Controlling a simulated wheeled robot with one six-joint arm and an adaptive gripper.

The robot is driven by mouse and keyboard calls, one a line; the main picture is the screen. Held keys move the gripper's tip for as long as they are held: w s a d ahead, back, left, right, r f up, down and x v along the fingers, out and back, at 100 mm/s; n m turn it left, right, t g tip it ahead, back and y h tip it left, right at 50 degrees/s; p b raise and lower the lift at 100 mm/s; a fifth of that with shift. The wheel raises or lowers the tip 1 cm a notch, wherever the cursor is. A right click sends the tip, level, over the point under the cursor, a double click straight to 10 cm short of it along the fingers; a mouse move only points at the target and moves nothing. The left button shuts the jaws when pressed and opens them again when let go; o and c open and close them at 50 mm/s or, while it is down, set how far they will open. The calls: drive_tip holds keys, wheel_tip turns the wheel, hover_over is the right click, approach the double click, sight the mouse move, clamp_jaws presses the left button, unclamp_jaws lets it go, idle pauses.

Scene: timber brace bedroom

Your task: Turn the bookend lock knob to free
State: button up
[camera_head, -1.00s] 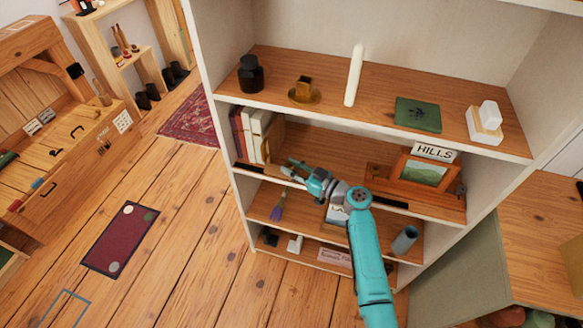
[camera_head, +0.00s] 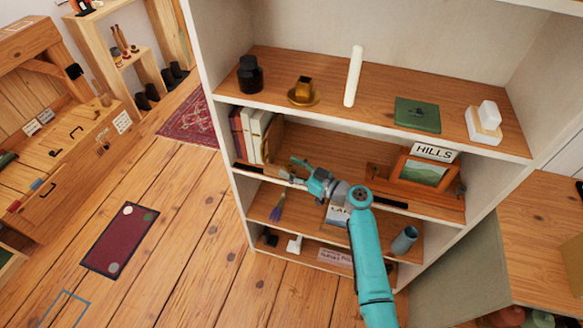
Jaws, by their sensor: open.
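A wooden bookend (camera_head: 275,138) stands on the second shelf at the right end of a row of upright books (camera_head: 250,133). Its lock knob is too small to make out. My gripper (camera_head: 291,171) is at the front of that shelf, to the right of and a little below the bookend. It is open, with nothing seen between its fingers, and it looks apart from the bookend. My teal arm reaches up to it from below and covers part of the lower shelves.
A framed picture (camera_head: 424,171) with a "HILLS" sign (camera_head: 435,152) stands at the right of the same shelf. The shelf above (camera_head: 375,85) holds a dark jar (camera_head: 250,76), a candle (camera_head: 354,76) and a green book (camera_head: 417,114). A cup (camera_head: 404,240) stands lower right.

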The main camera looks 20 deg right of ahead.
drive_tip(key=v, duration=1.1)
drive_tip(key=shift+s+d, duration=0.3)
